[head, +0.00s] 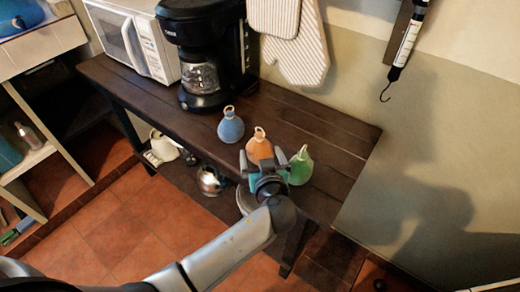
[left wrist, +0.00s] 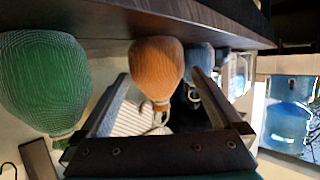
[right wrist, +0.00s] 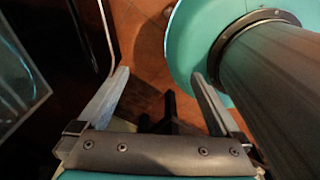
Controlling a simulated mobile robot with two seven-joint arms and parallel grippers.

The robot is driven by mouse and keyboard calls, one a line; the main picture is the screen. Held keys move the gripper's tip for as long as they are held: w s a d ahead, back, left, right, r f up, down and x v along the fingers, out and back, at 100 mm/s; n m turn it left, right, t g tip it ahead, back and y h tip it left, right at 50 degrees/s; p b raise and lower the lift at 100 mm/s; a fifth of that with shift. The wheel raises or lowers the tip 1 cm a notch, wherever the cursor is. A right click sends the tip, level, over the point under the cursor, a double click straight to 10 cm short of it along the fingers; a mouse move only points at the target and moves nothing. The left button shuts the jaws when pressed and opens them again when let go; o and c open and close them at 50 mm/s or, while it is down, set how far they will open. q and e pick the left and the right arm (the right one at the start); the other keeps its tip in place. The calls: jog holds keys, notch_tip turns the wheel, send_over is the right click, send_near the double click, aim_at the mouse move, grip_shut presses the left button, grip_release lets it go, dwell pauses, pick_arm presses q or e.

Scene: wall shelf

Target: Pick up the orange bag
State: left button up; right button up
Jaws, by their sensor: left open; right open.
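The orange bag (head: 259,146) stands on the dark wooden shelf, between a blue bag (head: 230,125) and a green bag (head: 300,167). My left gripper (head: 262,165) is open just in front of the orange bag and hides its lower part in the head view. In the left wrist view, which looks upside down, the orange bag (left wrist: 157,68) shows between the open fingers (left wrist: 160,100), farther off than the fingertips or level with them; I cannot tell which. My right gripper (right wrist: 155,90) is open and empty in its own wrist view, over the floor.
The green bag (left wrist: 45,82) is close beside my left gripper on one side, the blue bag (left wrist: 200,60) on the other. A coffee maker (head: 208,45) and a white microwave (head: 130,40) stand at the left on the dark shelf (head: 340,135). Its right end is clear.

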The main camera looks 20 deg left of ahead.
aim_at(258, 142)
pick_arm(q)
jog(key=shift+r+x, duration=0.2)
jog(key=shift+x, duration=3.05)
jog(key=shift+w+d, duration=0.1)
jog(key=shift+c, duration=0.4)
jog(key=c, duration=1.2)
jog(key=shift+r, duration=0.2)
jog(key=shift+c, duration=0.2)
notch_tip(258, 142, up, 20)
jog(key=p, duration=0.4)
